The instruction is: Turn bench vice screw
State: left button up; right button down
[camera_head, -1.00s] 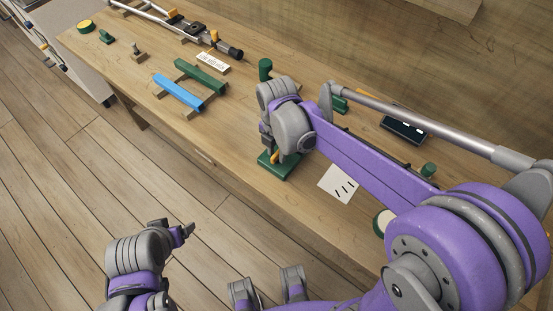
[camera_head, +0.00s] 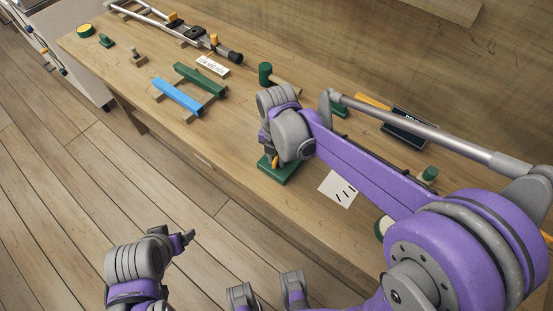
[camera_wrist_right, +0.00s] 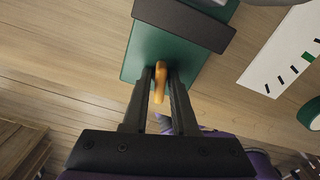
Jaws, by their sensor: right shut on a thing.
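The bench vice has a green base (camera_head: 279,168) on the workbench near its front edge. It also shows in the right wrist view (camera_wrist_right: 150,45), with a dark jaw block across it. A yellow-orange handle (camera_wrist_right: 160,82) sticks out from the vice. My right gripper (camera_wrist_right: 160,77) has its two black fingers on either side of this handle and is shut on it. In the head view my right wrist (camera_head: 283,130) hides most of the vice and handle. My left gripper (camera_head: 188,237) is over the floor, away from the bench; its finger gap is unclear.
A white card with black marks (camera_head: 338,189) lies right of the vice. Blue (camera_head: 177,96) and green (camera_head: 201,79) bars rest on wooden supports to the left. A green-headed mallet (camera_head: 266,75) lies behind my wrist. The bench front edge is close to the vice.

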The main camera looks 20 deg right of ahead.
jog(key=shift+n, duration=0.5)
jog(key=n, duration=0.4)
jog(key=c, duration=1)
grip_release()
jog(key=shift+o, duration=0.2)
jog(key=shift+r+p, duration=1.6)
jog(key=shift+r, duration=0.9)
